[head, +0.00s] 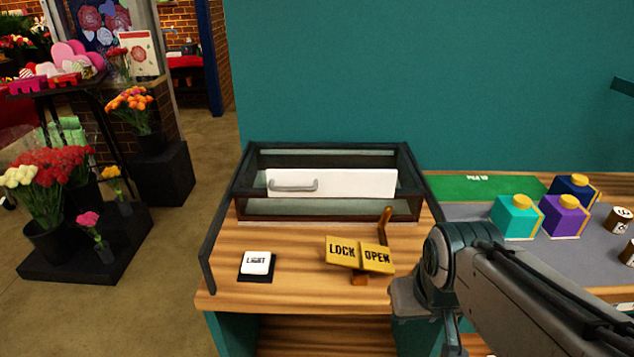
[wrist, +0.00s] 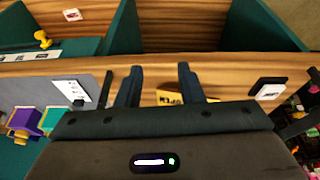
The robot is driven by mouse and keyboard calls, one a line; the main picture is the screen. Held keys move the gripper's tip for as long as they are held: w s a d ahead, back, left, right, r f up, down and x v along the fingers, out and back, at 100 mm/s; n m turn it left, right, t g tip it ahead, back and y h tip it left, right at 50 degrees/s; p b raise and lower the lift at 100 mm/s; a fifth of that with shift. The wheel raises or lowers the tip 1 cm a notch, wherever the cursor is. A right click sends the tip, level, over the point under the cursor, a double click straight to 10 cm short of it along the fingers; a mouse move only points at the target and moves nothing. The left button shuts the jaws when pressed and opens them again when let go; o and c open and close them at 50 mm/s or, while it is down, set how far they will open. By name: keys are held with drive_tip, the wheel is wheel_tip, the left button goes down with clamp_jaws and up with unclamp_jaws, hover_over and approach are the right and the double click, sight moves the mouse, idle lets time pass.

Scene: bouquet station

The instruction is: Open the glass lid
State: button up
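A glass case with a dark frame (head: 335,208) stands at the back of the wooden counter. A white panel (head: 360,182) with a grey bar handle (head: 296,186) shows through or at its top; I cannot tell which part is the lid's edge. In front are a yellow LOCK/OPEN sign (head: 343,252) and a tilted brown lever (head: 384,226) at its right. The sign partly shows in the wrist view (wrist: 172,96), behind my fingers. My gripper (wrist: 160,82) is open and empty, its fingers apart. In the head view my arm comes from the right and its fingers are hidden.
A white LIGHT button (head: 257,263) sits left of the sign on the counter. Teal (head: 517,217), purple (head: 564,216) and navy boxes (head: 574,189) stand on the grey surface at right. A teal wall (head: 420,90) closes the back.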

drive_tip(key=w+n+t+b, duration=0.9)
drive_tip(key=w+b, duration=0.1)
drive_tip(key=w, duration=0.9)
drive_tip(key=n+t+y+b, duration=0.2)
drive_tip(key=n+y+b, duration=0.95)
drive_tip(key=n, duration=0.65)
approach(292, 189)
drive_tip(key=shift+y, duration=0.75)
drive_tip(key=d, duration=0.1)
drive_tip(key=d+f, duration=0.1)
drive_tip(key=d, duration=0.1)
drive_tip(key=d+f+p, duration=0.1)
drive_tip(key=shift+s+d, duration=0.15)
drive_tip(key=shift+s, duration=0.15)
drive_tip(key=shift+s+a+n+g+y, duration=0.15)
drive_tip(key=shift+a+n+g+y, duration=0.1)
drive_tip(key=shift+n+g+y, duration=0.2)
drive_tip(key=shift+w+a+r, duration=0.15)
drive_tip(key=shift+w+a, duration=0.05)
drive_tip(key=shift+a, duration=0.25)
drive_tip(key=p+x, duration=0.1)
drive_tip(key=x, duration=1.2)
